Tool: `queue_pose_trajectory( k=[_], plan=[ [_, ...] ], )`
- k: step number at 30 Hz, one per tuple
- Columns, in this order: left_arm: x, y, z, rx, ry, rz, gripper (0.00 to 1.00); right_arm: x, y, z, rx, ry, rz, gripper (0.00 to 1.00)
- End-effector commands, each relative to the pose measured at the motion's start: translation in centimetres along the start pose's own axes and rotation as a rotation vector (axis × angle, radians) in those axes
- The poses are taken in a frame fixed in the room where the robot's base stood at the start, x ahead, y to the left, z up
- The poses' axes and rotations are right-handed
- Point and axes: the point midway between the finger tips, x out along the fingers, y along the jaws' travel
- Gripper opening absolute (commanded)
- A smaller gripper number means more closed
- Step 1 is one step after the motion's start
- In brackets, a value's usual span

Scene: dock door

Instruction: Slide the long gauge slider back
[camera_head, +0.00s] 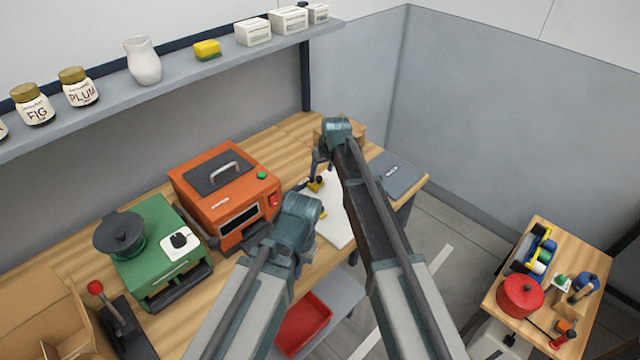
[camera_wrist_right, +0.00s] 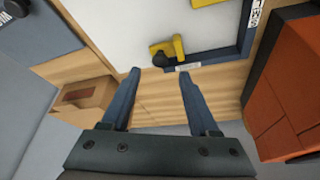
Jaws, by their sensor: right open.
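A white board (camera_wrist_right: 130,25) with a dark blue edge strip (camera_wrist_right: 222,58) lies on the wooden bench; it also shows in the head view (camera_head: 338,228). A yellow angled piece (camera_wrist_right: 176,46) with a black knob (camera_wrist_right: 160,60) sits on the board near the strip, and I cannot tell for sure that it is the long gauge slider. A second yellow part (camera_wrist_right: 208,3) is cut off at the top of the wrist view. My right gripper (camera_wrist_right: 160,76) is open and empty, its fingertips short of the knob. It shows small in the head view (camera_head: 314,184). My left gripper is hidden behind its arm.
An orange machine (camera_head: 222,200) stands left of the board. A wooden box (camera_wrist_right: 78,100) and a blue-grey pad (camera_head: 397,172) lie on its other side. A green unit (camera_head: 150,225) with a dark pot is farther left. A red tray (camera_head: 303,322) sits below the bench.

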Motion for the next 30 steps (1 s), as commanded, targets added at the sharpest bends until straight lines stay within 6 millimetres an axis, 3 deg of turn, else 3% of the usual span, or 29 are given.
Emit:
queue_pose_trajectory(
  k=[1,7,20,30],
  plan=[
    [1.5,0.1,-0.1,0.0,0.0,0.0,0.0,1.6,0.0,0.1,0.0,0.0,0.0,0.61],
    [3.8,0.4,-0.2,0.0,0.0,0.0,0.0,4.1,0.0,0.1,0.0,0.0,0.0,0.61],
    [4.4,0.4,-0.3,0.0,0.0,0.0,0.0,4.8,0.0,0.0,0.0,0.0,0.0,0.61],
    [4.4,0.4,-0.3,0.0,0.0,0.0,0.0,4.8,0.0,0.0,0.0,0.0,0.0,0.0]
  ],
)
